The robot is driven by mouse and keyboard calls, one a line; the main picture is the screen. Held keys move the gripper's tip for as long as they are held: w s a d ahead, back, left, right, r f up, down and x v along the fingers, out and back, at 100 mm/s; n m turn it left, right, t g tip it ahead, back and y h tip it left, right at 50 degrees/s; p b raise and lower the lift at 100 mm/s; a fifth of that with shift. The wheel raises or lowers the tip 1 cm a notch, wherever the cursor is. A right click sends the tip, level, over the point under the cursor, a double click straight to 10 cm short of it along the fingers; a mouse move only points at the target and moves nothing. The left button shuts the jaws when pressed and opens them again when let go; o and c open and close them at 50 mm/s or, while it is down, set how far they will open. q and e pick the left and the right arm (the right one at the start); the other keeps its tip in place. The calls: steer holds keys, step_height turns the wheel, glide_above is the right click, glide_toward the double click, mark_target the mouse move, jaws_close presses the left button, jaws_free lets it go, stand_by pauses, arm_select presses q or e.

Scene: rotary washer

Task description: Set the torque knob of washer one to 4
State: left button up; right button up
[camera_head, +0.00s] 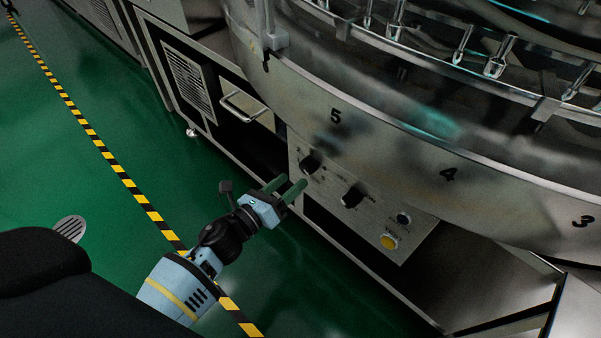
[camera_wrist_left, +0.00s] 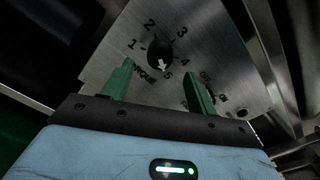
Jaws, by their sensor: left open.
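A black rotary knob (camera_head: 309,164) is at the upper left of a metal control panel (camera_head: 372,225). The lettering below the dial is partly hidden by a finger and hard to read. My left gripper (camera_head: 293,183) is open and empty, with green fingers just in front of the panel, short of the knob. In the wrist view the knob lies beyond and between the fingertips (camera_wrist_left: 158,77). My right gripper is not in view.
A second black knob (camera_head: 352,196), a dark button (camera_head: 403,219) and a yellow button (camera_head: 389,242) are on the same panel. The washer's round metal rim (camera_head: 395,150) overhangs above. A drawer handle (camera_head: 241,106) sticks out at left. Green floor (camera_head: 110,215) is open at left.

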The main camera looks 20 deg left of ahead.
mark_target(305, 170)
arm_select(q)
steer(key=x, duration=0.3)
steer(key=shift+w, duration=0.3)
steer(key=shift+w+d+b, duration=0.25)
steer(key=shift+w+b, duration=0.05)
steer(key=shift+w, duration=0.1)
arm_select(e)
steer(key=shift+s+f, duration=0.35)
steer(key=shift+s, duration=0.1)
arm_select(q)
steer(key=c, duration=1)
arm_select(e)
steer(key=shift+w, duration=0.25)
arm_select(q)
steer(key=shift+n, duration=0.3)
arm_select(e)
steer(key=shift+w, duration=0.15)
